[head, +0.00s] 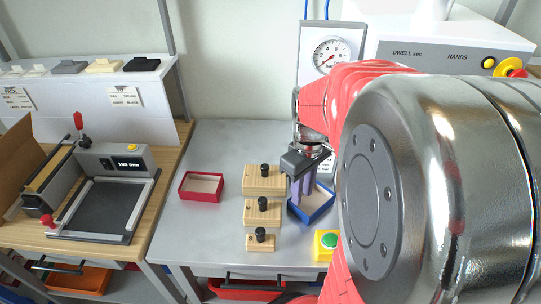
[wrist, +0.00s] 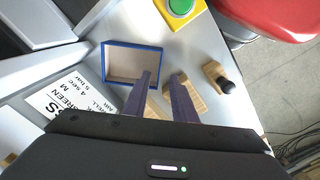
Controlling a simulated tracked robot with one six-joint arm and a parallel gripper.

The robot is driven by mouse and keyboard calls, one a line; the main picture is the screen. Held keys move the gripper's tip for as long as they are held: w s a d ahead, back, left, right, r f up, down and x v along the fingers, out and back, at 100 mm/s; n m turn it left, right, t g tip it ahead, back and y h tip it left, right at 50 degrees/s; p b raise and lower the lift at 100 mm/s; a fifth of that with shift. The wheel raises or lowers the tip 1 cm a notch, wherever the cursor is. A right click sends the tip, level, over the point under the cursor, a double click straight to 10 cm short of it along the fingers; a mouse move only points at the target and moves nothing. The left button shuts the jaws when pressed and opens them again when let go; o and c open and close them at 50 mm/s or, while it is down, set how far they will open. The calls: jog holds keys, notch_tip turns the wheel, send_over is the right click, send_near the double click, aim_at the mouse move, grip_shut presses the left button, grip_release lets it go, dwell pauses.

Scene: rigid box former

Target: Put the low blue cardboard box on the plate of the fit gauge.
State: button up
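The low blue cardboard box (head: 322,207) is an open tray with blue walls and a tan inside. It sits on the grey metal table, partly behind my gripper (head: 301,190) in the head view. In the wrist view the box (wrist: 112,46) lies up and left of my gripper (wrist: 163,74). The purple fingers are apart with nothing held between them; the left one overlaps the box's inside, the right one appears outside its near wall. Contact cannot be told. The fit gauge (head: 115,160), with a 130 mm display and dark plate (head: 100,207), stands on the wooden bench at left.
A red open box (head: 187,187) sits left on the metal table (head: 200,228). Several wooden blocks with black knobs (head: 262,212) stand between it and my gripper. A green button on a yellow housing (head: 326,244) is near the front edge. A pressure dial (head: 331,54) stands behind.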

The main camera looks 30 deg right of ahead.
aim_at(299, 210)
jog(key=shift+f, duration=1.75)
jog(key=shift+f, duration=0.1)
jog(key=shift+w+f, duration=0.2)
jog(key=shift+f, duration=2.3)
jog(key=shift+c, duration=0.4)
grip_shut()
